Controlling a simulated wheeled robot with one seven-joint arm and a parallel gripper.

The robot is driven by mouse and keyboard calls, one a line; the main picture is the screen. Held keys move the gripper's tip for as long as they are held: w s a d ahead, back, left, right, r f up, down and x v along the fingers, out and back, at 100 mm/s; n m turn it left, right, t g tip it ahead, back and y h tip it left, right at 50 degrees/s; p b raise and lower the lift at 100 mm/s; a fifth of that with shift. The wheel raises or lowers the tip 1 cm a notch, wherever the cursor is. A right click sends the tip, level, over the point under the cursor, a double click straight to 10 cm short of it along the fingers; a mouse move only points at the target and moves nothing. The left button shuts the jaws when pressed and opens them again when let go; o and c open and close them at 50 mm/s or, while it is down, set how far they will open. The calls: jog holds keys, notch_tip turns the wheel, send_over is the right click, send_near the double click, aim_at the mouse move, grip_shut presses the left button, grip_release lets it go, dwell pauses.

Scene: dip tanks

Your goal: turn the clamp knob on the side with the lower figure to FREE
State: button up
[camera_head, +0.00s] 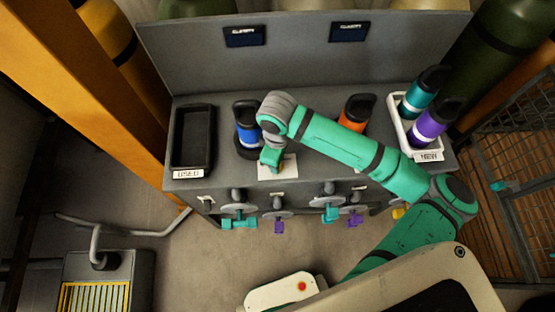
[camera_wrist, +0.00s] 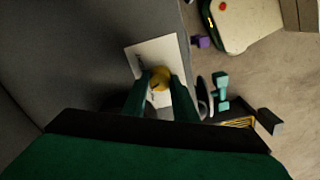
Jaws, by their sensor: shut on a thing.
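The yellow clamp knob (camera_wrist: 160,78) sits on a white plate (camera_wrist: 150,48) in the wrist view. My gripper (camera_wrist: 160,84) has one finger on each side of the knob and is shut on it. In the head view my gripper (camera_head: 270,158) is over the white plate (camera_head: 287,172) in front of the blue-banded bottle (camera_head: 247,132). The knob is hidden there. Two dark displays (camera_head: 244,36) and (camera_head: 349,32) are on the back panel, left and right; I cannot read their figures. Any marks around the knob are too small to read.
A black tray (camera_head: 192,142) marked USED is at left. A white tray (camera_head: 429,155) marked NEW holds teal and purple bottles at right. An orange-banded bottle (camera_head: 354,118) stands behind my arm. Teal handles (camera_head: 238,223) and purple handles (camera_head: 279,227) stick out from the front.

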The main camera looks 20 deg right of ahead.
jog(key=n, duration=0.4)
jog(key=shift+n, duration=0.3)
dwell(0.3)
jog(key=o, duration=1.1)
jog(key=shift+c, duration=0.2)
jog(key=shift+r, duration=0.1)
notch_tip(320, 180, up, 11)
jog(key=shift+f, duration=0.2)
